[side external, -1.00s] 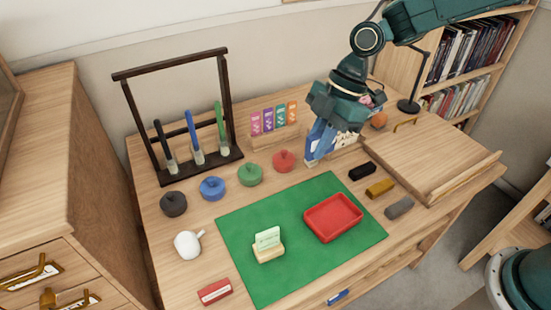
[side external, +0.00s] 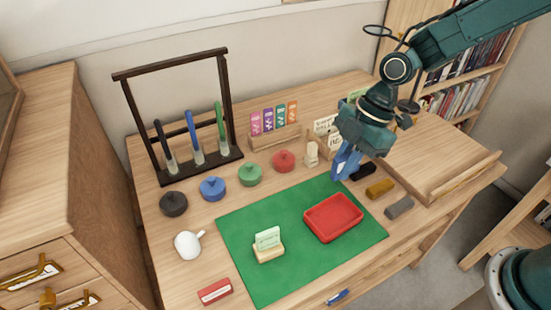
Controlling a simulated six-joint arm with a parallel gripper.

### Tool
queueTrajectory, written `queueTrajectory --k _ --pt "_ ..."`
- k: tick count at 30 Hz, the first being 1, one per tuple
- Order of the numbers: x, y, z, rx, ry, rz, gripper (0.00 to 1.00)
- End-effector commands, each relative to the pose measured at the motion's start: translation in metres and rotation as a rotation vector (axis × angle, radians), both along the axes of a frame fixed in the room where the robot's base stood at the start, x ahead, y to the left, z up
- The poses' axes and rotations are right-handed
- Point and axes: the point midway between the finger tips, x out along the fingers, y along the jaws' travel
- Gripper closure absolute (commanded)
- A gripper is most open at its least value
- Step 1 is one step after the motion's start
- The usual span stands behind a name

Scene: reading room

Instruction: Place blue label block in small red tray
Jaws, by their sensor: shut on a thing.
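The blue label block (side external: 346,163) shows as a blue shape at the tips of my gripper (side external: 347,160). My gripper is shut on it and partly hides it. My gripper is above the back right corner of the green mat, behind the red tray. The small red tray (side external: 333,218) lies on the right part of the mat, with its inside empty. A red label block (side external: 215,291) with a white label lies at the front left of the desk.
A light green card in a wooden stand (side external: 268,245) is left of the tray on the green mat (side external: 240,225). Black (side external: 363,173), yellow (side external: 380,188) and grey (side external: 399,207) blocks lie on the right. A cream upright piece (side external: 311,155) stands behind the mat.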

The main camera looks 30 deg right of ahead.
Motion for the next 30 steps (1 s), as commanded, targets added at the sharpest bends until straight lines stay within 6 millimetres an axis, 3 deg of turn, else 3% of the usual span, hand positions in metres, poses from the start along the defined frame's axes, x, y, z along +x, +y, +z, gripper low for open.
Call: queueTrajectory --k 6,18,24,30 --pt "-0.001 0.000 -0.042 -0.001 0.005 0.000 1.00" --pt "-0.001 0.000 -0.107 -0.001 0.003 0.001 1.00" --pt "0.000 0.000 -0.124 0.000 0.001 0.000 1.00" --pt "0.001 0.000 -0.126 0.000 -0.001 0.001 1.00"
